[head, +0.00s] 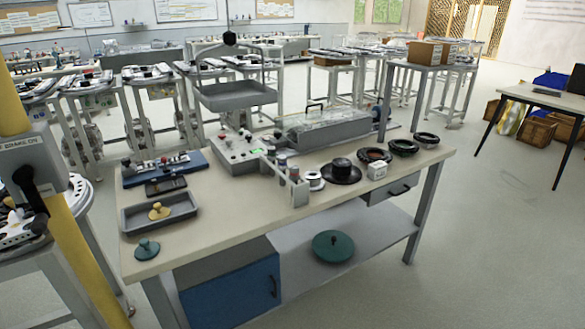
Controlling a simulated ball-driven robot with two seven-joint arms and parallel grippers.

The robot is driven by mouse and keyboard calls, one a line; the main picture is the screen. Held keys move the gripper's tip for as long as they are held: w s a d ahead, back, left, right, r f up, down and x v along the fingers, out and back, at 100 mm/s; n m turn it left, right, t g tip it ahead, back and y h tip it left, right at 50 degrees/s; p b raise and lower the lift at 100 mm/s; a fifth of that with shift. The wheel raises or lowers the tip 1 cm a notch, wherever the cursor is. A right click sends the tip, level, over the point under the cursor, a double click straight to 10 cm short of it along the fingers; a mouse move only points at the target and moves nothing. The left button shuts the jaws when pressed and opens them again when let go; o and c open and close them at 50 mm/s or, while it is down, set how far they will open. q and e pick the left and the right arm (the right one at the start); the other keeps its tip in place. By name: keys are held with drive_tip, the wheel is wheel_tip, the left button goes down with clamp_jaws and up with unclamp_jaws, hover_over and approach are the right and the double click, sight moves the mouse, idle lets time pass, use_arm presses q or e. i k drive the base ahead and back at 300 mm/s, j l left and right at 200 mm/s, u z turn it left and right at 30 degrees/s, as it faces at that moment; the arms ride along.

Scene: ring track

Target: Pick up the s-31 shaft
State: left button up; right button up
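No label for an s-31 shaft is readable, so I cannot tell which part it is. On the workbench (230,215), a small tan knobbed piece (158,211) stands in a shallow grey tray (185,217) at the left. A teal piece with a round base and a knob (147,249) stands on the bare top at the front left corner. Small cylindrical parts (294,174) stand by a grey block at the middle front. Neither of my grippers is in view.
A grey control box (240,152), a clear-covered unit (325,128), black rings (403,147) and a black hat-shaped part (341,172) occupy the benchtop. A dark green disc (333,246) lies on the lower shelf. A yellow post (75,250) stands close at left.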

sight(283, 166)
drive_tip(key=i+l+z, duration=0.5)
drive_tip(key=i, duration=0.45)
